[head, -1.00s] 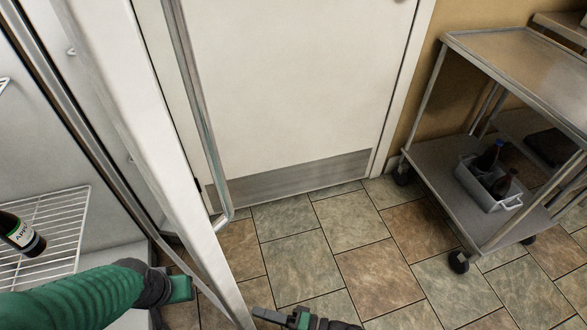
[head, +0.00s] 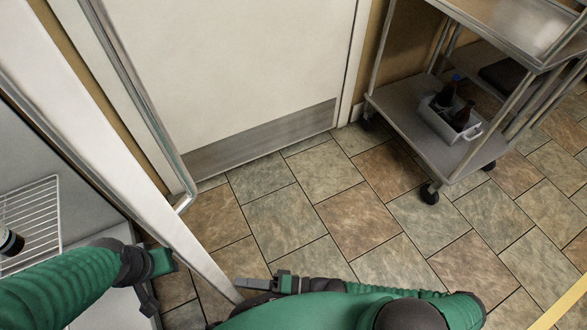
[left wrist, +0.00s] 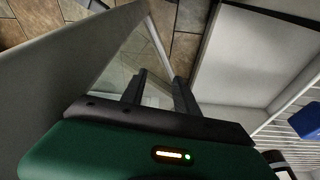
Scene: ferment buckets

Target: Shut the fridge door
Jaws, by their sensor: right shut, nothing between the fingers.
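The fridge door (head: 110,165) stands open in the head view, a white slab slanting from upper left to bottom centre. Its metal bar handle (head: 140,90) is on its right side. My left gripper (head: 158,277) is on the door's inner side, by the fridge opening. In the left wrist view its two fingers (left wrist: 158,92) stand apart with nothing seen held between them, and the door's pale panel (left wrist: 60,75) fills the left. My right gripper (head: 264,284) is shut and empty, its tip close to the door's lower end; I cannot tell whether it touches.
A wire shelf (head: 32,222) with a dark bottle (head: 11,243) is inside the fridge at left. A metal cart (head: 400,112) with a grey caddy of bottles (head: 440,125) stands at upper right. A closed white room door (head: 240,70) is behind. The tiled floor between is clear.

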